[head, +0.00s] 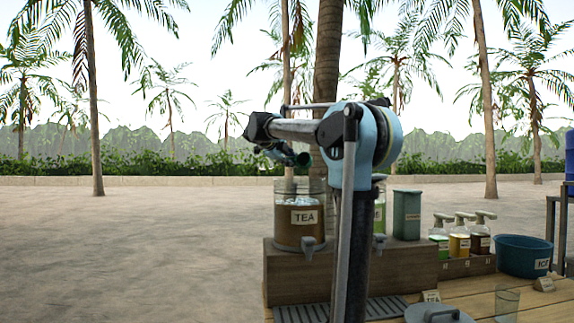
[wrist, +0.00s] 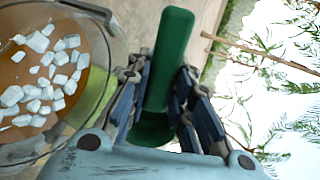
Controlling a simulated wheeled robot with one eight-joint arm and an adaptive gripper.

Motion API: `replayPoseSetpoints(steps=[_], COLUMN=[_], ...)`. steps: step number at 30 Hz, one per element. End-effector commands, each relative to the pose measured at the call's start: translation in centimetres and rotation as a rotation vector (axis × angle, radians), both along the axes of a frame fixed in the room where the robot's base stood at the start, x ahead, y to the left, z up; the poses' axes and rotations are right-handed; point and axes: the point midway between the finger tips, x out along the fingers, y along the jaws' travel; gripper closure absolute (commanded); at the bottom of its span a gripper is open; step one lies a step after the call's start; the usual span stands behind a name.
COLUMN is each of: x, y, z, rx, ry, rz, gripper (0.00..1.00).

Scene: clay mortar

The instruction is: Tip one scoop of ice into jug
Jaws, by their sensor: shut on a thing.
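My gripper (head: 276,152) is raised above the glass TEA jug (head: 299,232), which stands on the wooden block. In the wrist view, my gripper (wrist: 161,82) is shut on a green scoop (wrist: 174,42), with a finger on each side of it. The scoop (head: 302,159) also shows as a small dark green end over the jug. I see no ice in the visible part of the scoop; its inside is partly hidden. White ice cubes (wrist: 41,92) float on the brown tea inside the jug, left of the scoop in the wrist view.
A second jug (head: 380,214) is mostly hidden behind my arm. A green canister (head: 406,214) and several pump bottles (head: 459,240) stand to the right. The blue ICE tub (head: 521,255) is at far right. A clear glass (head: 506,301) and a grey lid (head: 437,314) are in front.

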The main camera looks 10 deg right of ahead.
Motion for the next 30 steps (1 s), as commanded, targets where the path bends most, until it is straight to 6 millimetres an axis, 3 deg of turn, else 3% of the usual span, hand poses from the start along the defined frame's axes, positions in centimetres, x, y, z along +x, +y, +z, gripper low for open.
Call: replayPoseSetpoints(steps=[30], x=[0.99], y=[0.20], z=[-0.29], rx=[0.530], ry=[0.545], rz=[0.009], gripper=[1.00])
